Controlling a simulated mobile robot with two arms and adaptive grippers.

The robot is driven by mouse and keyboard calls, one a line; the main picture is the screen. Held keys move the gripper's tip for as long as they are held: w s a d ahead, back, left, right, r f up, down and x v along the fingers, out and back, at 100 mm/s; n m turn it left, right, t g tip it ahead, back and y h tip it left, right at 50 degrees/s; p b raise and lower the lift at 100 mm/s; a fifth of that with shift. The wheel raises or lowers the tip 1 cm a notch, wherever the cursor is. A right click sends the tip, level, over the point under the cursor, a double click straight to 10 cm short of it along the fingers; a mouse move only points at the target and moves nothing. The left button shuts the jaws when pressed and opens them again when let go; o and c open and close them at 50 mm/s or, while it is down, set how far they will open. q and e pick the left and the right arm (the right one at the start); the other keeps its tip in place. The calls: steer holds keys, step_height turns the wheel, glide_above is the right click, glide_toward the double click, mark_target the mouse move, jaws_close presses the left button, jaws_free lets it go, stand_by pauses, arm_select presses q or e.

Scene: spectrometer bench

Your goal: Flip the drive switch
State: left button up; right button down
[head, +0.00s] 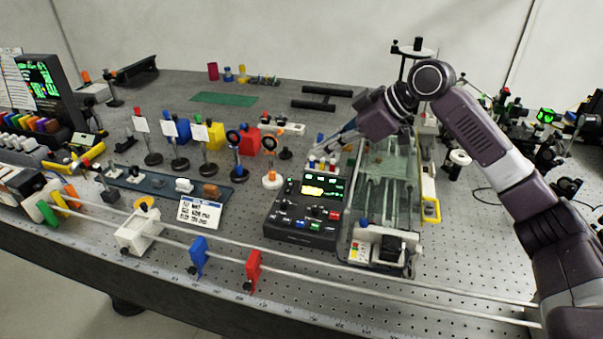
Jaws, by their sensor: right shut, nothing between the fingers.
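A dark control box (302,236) stands in the middle of the bench, with a lit green and yellow display and several small coloured buttons or switches. Which of them is the drive switch is too small to tell. My right gripper (322,146) is shut and empty. Its fingers point left and down, behind the box in the picture and near a row of small red, white and blue knobs (322,162) at the box's back edge. I cannot tell whether the fingertips touch anything. My left gripper is not in view.
A glass-topped rail unit (383,200) stands right of the box, below my right arm. Two rails with a blue clip (198,254) and red clip (253,270) run along the front.

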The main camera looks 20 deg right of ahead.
steer(key=p, duration=0.2)
glide_above(290, 185)
steer(key=s+d, duration=0.1)
steer(key=s, duration=0.1)
steer(key=f, duration=0.6)
steer(key=shift+d+f, duration=0.15)
steer(key=shift+d, duration=0.05)
steer(key=f, duration=0.3)
steer(key=shift+w+f+p, duration=0.3)
steer(key=shift+p, duration=0.1)
steer(key=shift+f, duration=0.55)
steer(key=shift+w+f, duration=0.1)
steer(key=shift+f, duration=0.15)
steer(key=shift+d, duration=0.1)
steer(key=shift+f, duration=0.2)
